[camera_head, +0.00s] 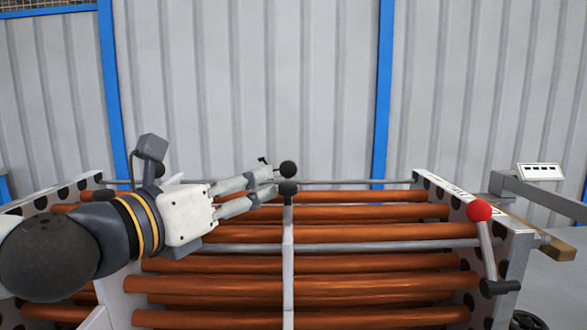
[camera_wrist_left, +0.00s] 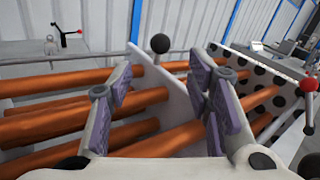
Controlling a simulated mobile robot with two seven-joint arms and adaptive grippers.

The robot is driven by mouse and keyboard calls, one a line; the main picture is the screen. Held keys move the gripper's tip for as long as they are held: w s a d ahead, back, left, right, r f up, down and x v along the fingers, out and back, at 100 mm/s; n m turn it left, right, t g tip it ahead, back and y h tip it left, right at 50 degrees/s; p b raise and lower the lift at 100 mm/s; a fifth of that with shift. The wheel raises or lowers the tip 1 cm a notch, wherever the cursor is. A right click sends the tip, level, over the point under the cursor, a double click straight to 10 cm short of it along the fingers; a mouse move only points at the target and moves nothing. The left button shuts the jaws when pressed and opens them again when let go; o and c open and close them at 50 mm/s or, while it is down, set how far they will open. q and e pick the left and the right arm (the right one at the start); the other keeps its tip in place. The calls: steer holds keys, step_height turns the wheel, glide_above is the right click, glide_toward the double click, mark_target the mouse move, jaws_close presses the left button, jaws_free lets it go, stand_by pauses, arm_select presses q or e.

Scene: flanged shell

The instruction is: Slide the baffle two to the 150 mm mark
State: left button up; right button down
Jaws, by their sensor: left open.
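A thin pale baffle plate (camera_head: 288,262) stands upright across the copper tubes near the middle of the shell, with a black ball knob (camera_head: 288,188) at its top. A second black ball (camera_head: 288,168) shows just above it. Another pale baffle (camera_head: 120,292) stands at the left, partly hidden by my arm. I see no number on either. My left gripper (camera_head: 274,181) is open, its fingertips by the two balls. In the left wrist view a plate (camera_wrist_left: 172,88) with a black ball (camera_wrist_left: 160,43) stands beyond and between the open fingers. Contact cannot be told. My right gripper is not in view.
Copper tubes (camera_head: 380,231) run between the plates. The right end plate (camera_head: 455,205) has black holes and illegible markings. A red-knobbed lever (camera_head: 480,211) stands in front of it. A small panel (camera_head: 539,171) sits at the far right. A corrugated wall rises behind.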

mark_target(283, 171)
arm_select(q)
steer(key=x, duration=1)
steer(key=shift+d, duration=0.1)
jaws_close()
